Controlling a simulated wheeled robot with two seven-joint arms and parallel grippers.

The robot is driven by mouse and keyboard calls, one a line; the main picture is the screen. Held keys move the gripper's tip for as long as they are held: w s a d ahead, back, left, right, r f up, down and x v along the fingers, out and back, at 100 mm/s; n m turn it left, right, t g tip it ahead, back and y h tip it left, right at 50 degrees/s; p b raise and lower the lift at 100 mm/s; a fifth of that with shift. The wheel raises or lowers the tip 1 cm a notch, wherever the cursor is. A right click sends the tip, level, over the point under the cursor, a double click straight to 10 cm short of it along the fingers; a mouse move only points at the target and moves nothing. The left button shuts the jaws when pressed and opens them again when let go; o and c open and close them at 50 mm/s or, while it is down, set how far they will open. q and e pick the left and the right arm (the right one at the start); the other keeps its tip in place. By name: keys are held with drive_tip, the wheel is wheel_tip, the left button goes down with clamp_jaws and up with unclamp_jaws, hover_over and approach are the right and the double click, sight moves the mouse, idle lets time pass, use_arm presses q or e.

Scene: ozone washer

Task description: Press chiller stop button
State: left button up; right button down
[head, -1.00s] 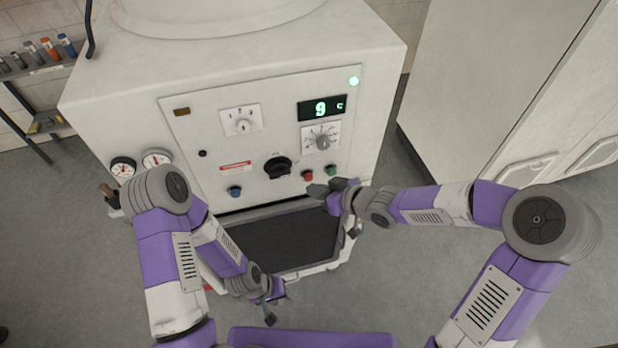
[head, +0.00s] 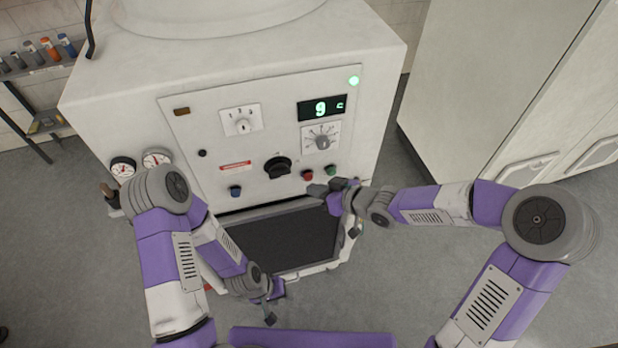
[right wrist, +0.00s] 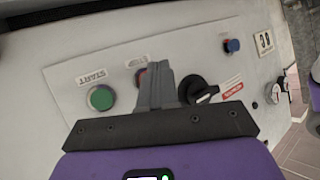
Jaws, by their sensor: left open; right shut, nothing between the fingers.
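The red stop button (head: 308,175) sits on the lower part of the machine's white front panel, between a black rotary knob (head: 278,167) and the green start button (head: 330,170). In the right wrist view the red button (right wrist: 141,78) is partly hidden behind the fingers, under an upside-down label. The green button (right wrist: 100,97) shows beside it, labelled START. My right gripper (head: 315,189) is shut and empty, its tips just below the red button in the head view. I cannot tell whether it touches. My left gripper (head: 278,304) is open and low, away from the panel.
The panel also carries a blue button (head: 235,191), a dial (head: 322,141) and a lit display (head: 322,108) reading 9. Gauges (head: 123,169) are at the left. A tall cabinet (head: 490,90) stands at the right.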

drive_tip(key=shift+w, duration=0.15)
idle(0.6)
drive_tip(key=shift+w+a+p, duration=0.1)
drive_tip(key=shift+w+p, duration=0.2)
drive_tip(key=shift+w+a, duration=0.15)
drive_tip(key=shift+w, duration=0.25)
idle(0.6)
idle(0.4)
drive_tip(key=shift+s+d, duration=0.25)
drive_tip(key=shift+s, duration=0.6)
drive_tip(key=s, duration=0.1)
drive_tip(key=s+d, duration=0.1)
drive_tip(key=s, duration=0.2)
drive_tip(key=shift+s+d, duration=0.3)
drive_tip(key=shift+s, duration=0.1)
idle(0.4)
